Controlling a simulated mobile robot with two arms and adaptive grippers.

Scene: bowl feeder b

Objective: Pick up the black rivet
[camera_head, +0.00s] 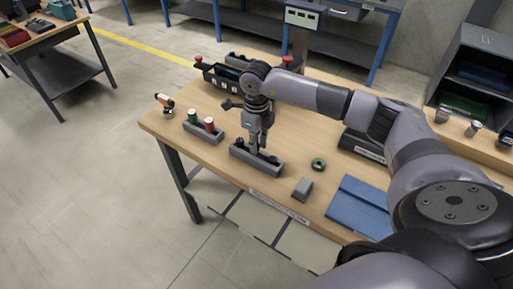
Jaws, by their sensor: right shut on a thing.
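A grey tray (247,157) sits near the front edge of the wooden table. It holds small dark pieces, one at its left end (240,142) and one at its right end (273,160). My right gripper (257,149) reaches down from above over the middle of this tray, its fingers pointing down. It is shut on the black rivet, which is mostly hidden between the fingertips, at or just above the tray. I cannot tell whether the rivet touches the tray. My left gripper is not in view.
A second grey tray (204,138) with green and red pieces stands to the left. A green ring (318,164), a grey block (303,188) and a blue mat (359,207) lie to the right. A black bin (219,77) stands behind. An orange-and-black tool (164,101) lies far left.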

